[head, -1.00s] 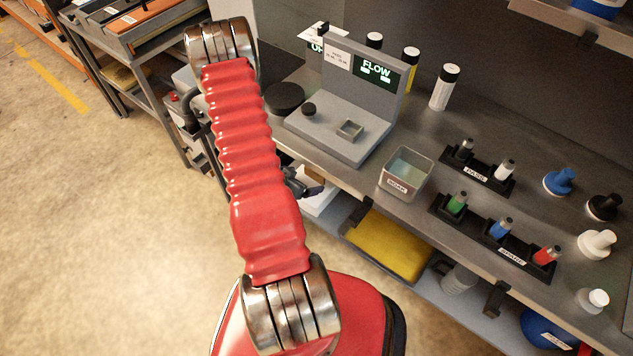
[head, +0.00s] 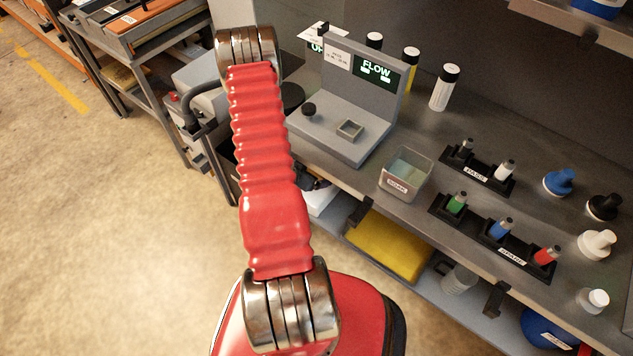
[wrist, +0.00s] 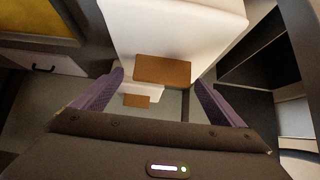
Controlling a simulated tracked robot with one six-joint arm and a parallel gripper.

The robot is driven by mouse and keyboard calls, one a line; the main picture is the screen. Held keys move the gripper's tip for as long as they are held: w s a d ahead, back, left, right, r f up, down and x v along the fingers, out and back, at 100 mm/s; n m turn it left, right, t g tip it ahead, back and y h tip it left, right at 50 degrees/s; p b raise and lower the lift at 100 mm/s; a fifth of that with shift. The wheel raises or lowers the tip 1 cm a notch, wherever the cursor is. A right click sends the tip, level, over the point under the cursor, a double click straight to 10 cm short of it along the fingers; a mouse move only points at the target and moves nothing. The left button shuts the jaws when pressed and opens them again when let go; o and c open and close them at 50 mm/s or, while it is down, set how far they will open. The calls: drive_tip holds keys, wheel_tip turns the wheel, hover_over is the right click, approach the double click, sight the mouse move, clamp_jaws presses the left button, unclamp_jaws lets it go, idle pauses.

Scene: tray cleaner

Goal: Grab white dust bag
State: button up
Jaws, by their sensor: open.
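The white dust bag (wrist: 180,28) fills the upper middle of the wrist view, with a brown tab (wrist: 162,70) at its near end. My gripper (wrist: 158,78) is open, and its two purple fingers stand apart on either side of the tab in the picture. I cannot tell whether they touch it. A second, smaller white piece with a brown tab (wrist: 137,100) shows lower between the fingers. In the head view a white item (head: 319,199), probably the bag, shows on the lower shelf, partly behind my red arm, which hides my gripper there.
A yellow pad (head: 388,246) lies on the lower shelf, right of the white item. The workbench above carries a grey FLOW stand (head: 335,130), a clear bin (head: 405,176) and black racks of bottles. A dark compartment (wrist: 262,55) stands right of the bag. Open floor lies left.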

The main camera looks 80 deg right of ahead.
idle(0.5)
drive_tip(key=c, duration=1.5)
